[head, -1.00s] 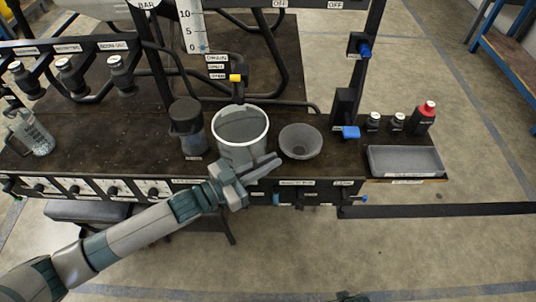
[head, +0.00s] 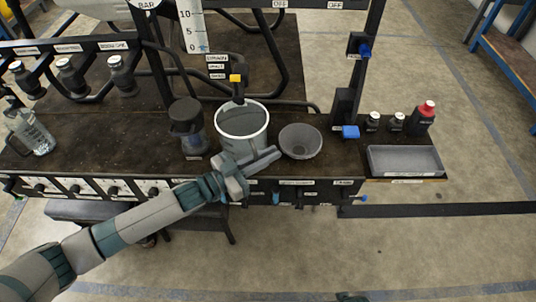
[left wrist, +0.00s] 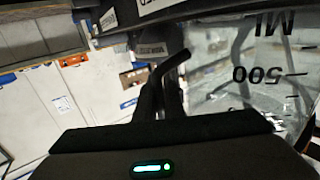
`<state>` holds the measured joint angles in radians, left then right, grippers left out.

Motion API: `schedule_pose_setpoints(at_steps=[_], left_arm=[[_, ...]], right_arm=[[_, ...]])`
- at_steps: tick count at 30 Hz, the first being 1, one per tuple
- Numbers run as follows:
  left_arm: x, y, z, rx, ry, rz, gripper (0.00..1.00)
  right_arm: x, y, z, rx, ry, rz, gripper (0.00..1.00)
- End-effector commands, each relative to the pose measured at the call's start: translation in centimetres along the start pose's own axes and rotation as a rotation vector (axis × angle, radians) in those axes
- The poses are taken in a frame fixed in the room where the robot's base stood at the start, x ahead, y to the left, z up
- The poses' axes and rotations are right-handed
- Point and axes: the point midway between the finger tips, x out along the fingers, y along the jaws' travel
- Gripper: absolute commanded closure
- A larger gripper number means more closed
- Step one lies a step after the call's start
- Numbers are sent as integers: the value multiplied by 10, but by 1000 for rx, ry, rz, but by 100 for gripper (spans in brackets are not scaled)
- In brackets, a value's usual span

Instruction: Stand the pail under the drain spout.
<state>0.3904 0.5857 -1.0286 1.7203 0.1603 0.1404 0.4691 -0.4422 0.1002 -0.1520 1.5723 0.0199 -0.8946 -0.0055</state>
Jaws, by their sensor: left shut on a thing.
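The pail (head: 242,146) is grey with a white rim and stands upright at the front of the dark bench. The drain spout (head: 238,97), with a yellow valve handle, comes down behind it, and its lower end appears over the back of the pail's rim. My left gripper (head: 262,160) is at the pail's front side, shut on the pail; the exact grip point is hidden. In the left wrist view, a clear wall with a 500 ML scale (left wrist: 262,75) fills the right, beside the fingers (left wrist: 165,95). My right gripper is not clearly visible.
A dark lidded container (head: 187,128) stands close left of the pail, and a grey bowl (head: 300,141) close right. A grey tray (head: 404,160), small bottles and a red bottle (head: 424,117) are at the right. A clear jug (head: 36,137) is far left.

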Motion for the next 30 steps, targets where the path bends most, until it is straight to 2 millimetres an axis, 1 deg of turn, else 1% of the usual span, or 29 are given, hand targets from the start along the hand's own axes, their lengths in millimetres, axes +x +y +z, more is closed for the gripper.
schedule_pose_setpoints(at_steps=[7, 8, 9, 10, 23, 26, 30], left_arm=[[0, 0, 3, 0, 0, 0, 100], [0, 0, 3, 0, -1, 0, 84], [0, 0, 3, 0, -1, 0, 75], [0, 0, 3, 0, -1, 0, 73], [0, 0, 0, 0, 0, 0, 73], [-8, -1, 2, 0, -3, -1, 73], [-26, -1, 2, 0, -4, -2, 73]], right_arm=[[-1, 0, -2, 0, 1, 0, 69], [-4, 0, -5, -1, 4, 0, 69], [-6, -1, -7, -1, 8, -1, 69], [-7, -1, -8, -1, 10, -1, 69], [-6, -1, -5, 0, 10, -1, 69], [-1, 0, -1, 0, 5, 0, 69], [0, 0, 1, 0, -5, 0, 69]])
